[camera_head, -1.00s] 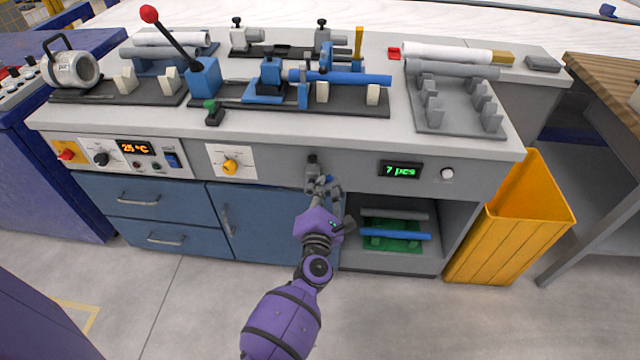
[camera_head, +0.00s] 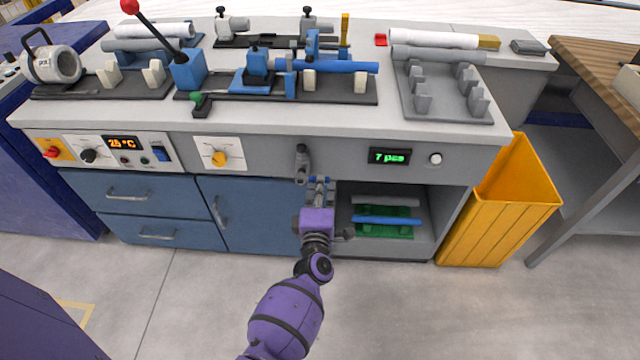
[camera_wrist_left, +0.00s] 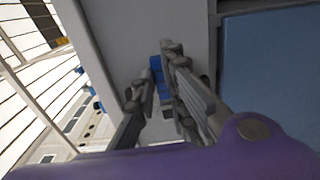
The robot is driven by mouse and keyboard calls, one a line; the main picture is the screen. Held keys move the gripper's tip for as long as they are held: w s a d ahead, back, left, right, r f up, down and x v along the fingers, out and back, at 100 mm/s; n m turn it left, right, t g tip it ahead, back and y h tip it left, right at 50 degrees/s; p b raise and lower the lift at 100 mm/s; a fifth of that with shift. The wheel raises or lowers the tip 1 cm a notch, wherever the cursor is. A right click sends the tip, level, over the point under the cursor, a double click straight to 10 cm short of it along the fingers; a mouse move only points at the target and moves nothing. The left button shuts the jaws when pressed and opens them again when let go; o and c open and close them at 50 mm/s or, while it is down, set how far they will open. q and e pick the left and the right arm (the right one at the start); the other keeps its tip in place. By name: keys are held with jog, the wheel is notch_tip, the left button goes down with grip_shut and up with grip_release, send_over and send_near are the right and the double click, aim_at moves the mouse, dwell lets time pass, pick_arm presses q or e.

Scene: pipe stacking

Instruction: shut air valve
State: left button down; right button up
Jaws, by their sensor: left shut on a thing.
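The air valve (camera_head: 301,158) is a small grey fitting on the grey front panel of the bench, above the edge between the blue cabinet door and the open shelf. My left gripper (camera_head: 319,184) is right below it, its fingers pointing up at the panel. In the left wrist view, a blue piece (camera_wrist_left: 157,66), which looks like the valve's handle, shows at the fingers (camera_wrist_left: 160,88). The gripper is shut on it. The fingers hide part of the handle, so its exact angle is hard to tell. My right gripper is out of view.
A yellow knob (camera_head: 218,158) is left of the valve, and a green "7 pcs" display (camera_head: 389,157) is right of it. Below right is an open shelf with pipes (camera_head: 388,220). A yellow bin (camera_head: 500,215) stands at the right. The floor in front is clear.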

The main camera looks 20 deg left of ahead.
pick_arm(q)
jog(key=shift+f, duration=0.1)
dwell(0.5)
jog(key=c, duration=1.8)
grip_release()
jog(key=shift+s, duration=0.1)
jog(key=v, duration=1.1)
jog(key=shift+s+d, duration=0.2)
jog(key=shift+s, duration=0.15)
